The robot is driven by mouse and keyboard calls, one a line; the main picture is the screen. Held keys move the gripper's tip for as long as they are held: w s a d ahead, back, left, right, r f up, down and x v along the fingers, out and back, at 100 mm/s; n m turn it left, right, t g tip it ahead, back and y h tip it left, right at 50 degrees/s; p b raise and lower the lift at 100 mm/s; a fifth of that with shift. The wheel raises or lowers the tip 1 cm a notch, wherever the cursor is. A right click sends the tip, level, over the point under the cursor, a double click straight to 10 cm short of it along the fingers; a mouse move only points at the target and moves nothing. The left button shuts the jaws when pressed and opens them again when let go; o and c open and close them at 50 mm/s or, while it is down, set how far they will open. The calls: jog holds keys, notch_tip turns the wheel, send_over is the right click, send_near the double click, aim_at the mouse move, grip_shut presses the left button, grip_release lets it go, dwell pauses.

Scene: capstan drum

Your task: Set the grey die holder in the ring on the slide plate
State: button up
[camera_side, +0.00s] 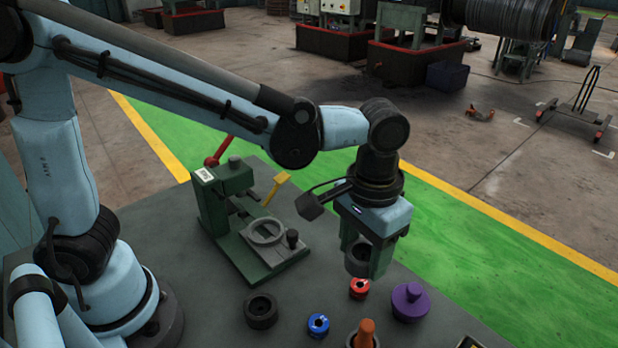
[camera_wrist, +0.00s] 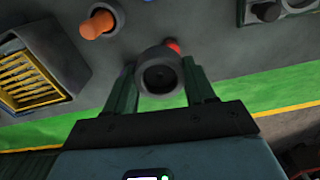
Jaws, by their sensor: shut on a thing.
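My gripper (camera_side: 366,266) is shut on the grey die holder (camera_side: 357,261), a round dark-grey piece with a hole in its middle. It is held above the table, apart from the slide plate. In the wrist view the die holder (camera_wrist: 160,72) sits between the two green fingers. The pale ring (camera_side: 266,231) lies on the slide plate (camera_side: 282,253) of the green press (camera_side: 226,184), left of my gripper in the side view. The ring looks empty. Part of it shows at the top right of the wrist view (camera_wrist: 300,3).
On the table stand a black ring piece (camera_side: 261,311), a blue die (camera_side: 318,325), a red die (camera_side: 359,288), a purple knobbed piece (camera_side: 410,302) and an orange-handled piece (camera_side: 366,332). A slatted box (camera_wrist: 36,75) shows in the wrist view.

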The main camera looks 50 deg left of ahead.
jog(key=shift+s+a+r, duration=0.1)
jog(key=shift+r, duration=0.2)
jog(key=w+a+r+n, duration=0.1)
jog(key=a+r, duration=0.2)
jog(key=a, duration=0.6)
jog(key=w+a+r, duration=0.1)
jog(key=a+r, duration=0.3)
jog(key=a, duration=0.5)
jog(key=shift+m, duration=0.5)
jog(key=d+f, duration=0.2)
jog(key=d, duration=0.4)
jog(key=s+d+f, duration=0.1)
jog(key=d+f, duration=0.1)
jog(key=d, duration=0.4)
jog(key=s+d+f, duration=0.1)
jog(key=d+f, duration=0.2)
jog(key=d, duration=0.4)
jog(key=shift+s, duration=0.2)
jog(key=shift+a, duration=0.1)
jog(key=shift+f, duration=0.1)
jog(key=w+a+f, duration=0.4)
jog(key=w+a, duration=0.1)
jog(key=w+a+f, duration=0.2)
jog(key=w+a, duration=0.1)
jog(key=shift+w+f, duration=0.25)
jog(key=shift+f, duration=2)
